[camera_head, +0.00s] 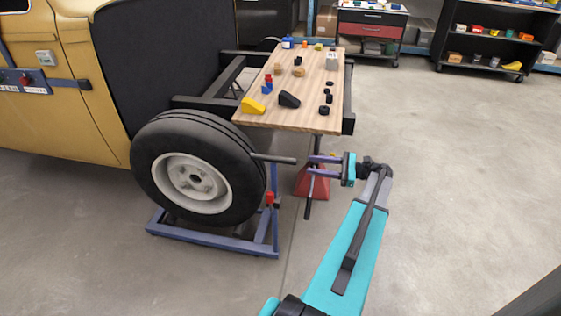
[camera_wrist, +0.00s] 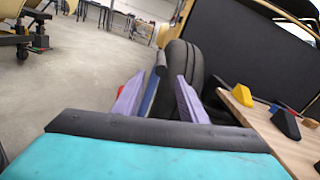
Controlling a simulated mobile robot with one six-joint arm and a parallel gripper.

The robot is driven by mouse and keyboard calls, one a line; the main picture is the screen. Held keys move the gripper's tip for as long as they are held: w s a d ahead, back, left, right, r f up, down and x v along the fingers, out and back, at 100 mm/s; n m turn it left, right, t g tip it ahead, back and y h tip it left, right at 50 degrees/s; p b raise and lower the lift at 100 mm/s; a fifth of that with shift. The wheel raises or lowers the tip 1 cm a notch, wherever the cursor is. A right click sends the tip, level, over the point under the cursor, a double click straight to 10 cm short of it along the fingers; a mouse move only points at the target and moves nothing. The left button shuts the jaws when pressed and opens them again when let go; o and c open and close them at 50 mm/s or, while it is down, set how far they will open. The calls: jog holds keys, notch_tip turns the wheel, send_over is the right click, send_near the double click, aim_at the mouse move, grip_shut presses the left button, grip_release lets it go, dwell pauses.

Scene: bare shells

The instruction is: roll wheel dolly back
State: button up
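The wheel dolly is a low blue frame (camera_head: 215,243) on the floor in the head view. A black tyre with a pale rim (camera_head: 193,184) stands upright in it, beside the yellow car body. A dark bar (camera_head: 275,159) sticks out to the right from beside the tyre. My gripper (camera_head: 312,164) is to the right of the wheel, its two purple fingers apart and pointing at it. In the wrist view the tyre (camera_wrist: 181,68) is ahead, and a dark upright bar (camera_wrist: 159,78) shows between the fingers. I cannot tell whether the fingers touch it.
A wooden worktop (camera_head: 300,85) with wedges and small parts lies just behind the wheel and gripper. A red stand (camera_head: 312,181) is on the floor behind the fingers. Shelves (camera_head: 490,48) and a red cabinet (camera_head: 370,30) stand at the back. The floor at right is clear.

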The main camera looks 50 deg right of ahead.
aim_at(281, 160)
jog(key=shift+p+x, duration=0.9)
jog(key=shift+x, duration=5.9)
jog(key=shift+d, duration=0.1)
jog(key=shift+c, duration=0.5)
